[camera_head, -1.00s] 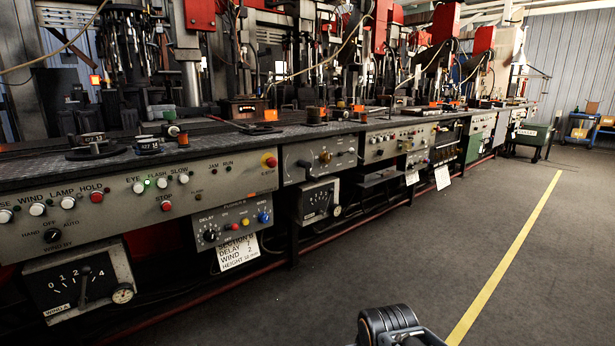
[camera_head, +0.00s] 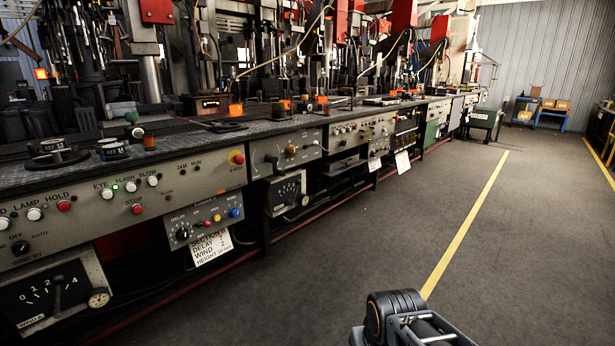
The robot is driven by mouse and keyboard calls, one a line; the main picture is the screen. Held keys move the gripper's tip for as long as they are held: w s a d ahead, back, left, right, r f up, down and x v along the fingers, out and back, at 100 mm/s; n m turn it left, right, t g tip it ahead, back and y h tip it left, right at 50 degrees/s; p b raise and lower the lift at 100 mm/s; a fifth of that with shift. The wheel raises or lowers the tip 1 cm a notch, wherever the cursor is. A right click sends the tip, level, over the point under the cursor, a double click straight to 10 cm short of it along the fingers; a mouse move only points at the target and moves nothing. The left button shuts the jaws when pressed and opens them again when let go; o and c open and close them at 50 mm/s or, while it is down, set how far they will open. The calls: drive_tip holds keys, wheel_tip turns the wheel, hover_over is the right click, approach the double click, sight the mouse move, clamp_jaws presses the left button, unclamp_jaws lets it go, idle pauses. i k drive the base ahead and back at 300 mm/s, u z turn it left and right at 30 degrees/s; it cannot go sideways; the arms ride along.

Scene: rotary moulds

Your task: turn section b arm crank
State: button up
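A long bench of machine control panels runs along the left. A white note (camera_head: 211,246) hangs from it and reads SECTION, a letter that looks like B, DELAY, WIND 2 and HEIGHT. Right of the note, a grey panel (camera_head: 308,145) carries a dark crank-like handle (camera_head: 271,160) and a brass knob (camera_head: 291,150). At lower left, a black dial box (camera_head: 45,290) has a lever and a small label. I cannot read which handle is named the section B arm crank. My gripper is not in view; a part of my arm shows at the bottom, apart from the bench.
A small delay panel (camera_head: 206,222) with coloured buttons sits above the note. A second dial box (camera_head: 286,192) hangs under the bench. The grey floor (camera_head: 350,240) is clear beside the bench, with a yellow line (camera_head: 465,225). A blue trolley (camera_head: 553,112) stands far back.

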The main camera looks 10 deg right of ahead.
sight(273, 160)
drive_tip(key=u, duration=1.25)
drive_tip(key=k, duration=0.15)
drive_tip(key=z, duration=2.05)
drive_tip(key=i, duration=0.8)
drive_tip(key=u, duration=0.95)
drive_tip(key=i, duration=0.6)
drive_tip(key=u, duration=0.55)
